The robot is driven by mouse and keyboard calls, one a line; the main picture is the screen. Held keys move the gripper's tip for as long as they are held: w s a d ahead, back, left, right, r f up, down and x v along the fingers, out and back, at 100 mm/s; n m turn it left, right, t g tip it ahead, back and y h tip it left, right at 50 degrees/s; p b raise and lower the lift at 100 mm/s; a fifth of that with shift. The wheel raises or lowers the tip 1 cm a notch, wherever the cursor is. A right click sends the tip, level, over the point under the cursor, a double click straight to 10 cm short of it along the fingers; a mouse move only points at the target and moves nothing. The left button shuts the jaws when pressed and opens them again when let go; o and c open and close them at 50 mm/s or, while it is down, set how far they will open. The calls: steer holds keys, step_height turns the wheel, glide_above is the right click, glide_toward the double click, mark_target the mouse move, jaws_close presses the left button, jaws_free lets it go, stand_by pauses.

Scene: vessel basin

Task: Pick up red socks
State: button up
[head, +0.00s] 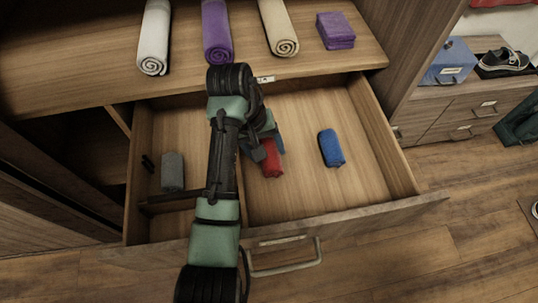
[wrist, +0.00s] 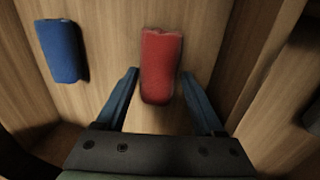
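The red socks (head: 271,160) lie as a folded bundle on the floor of the open drawer (head: 300,199), right of its divider. They also show in the wrist view (wrist: 160,66), with their near end between the finger lines. My gripper (head: 265,147) is over the drawer, above the far part of the socks, and hides some of them in the head view. In the wrist view my gripper (wrist: 160,85) is open, with one blue finger on each side of the socks and a gap on both sides.
Blue socks (head: 332,148) lie to the right in the same compartment. A grey bundle (head: 173,172) lies in the left compartment. Rolled towels (head: 217,32) and a folded purple cloth (head: 335,31) are on the surface above. The drawer front (head: 281,235) stands toward the bottom of the picture.

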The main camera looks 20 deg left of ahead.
steer(key=c, duration=0.5)
steer(key=shift+o, duration=0.2)
steer(key=shift+r, duration=0.15)
step_height(320, 180, up, 9)
steer(key=p, duration=0.4)
steer(key=shift+r+p, duration=0.5)
steer(key=shift+p, duration=0.05)
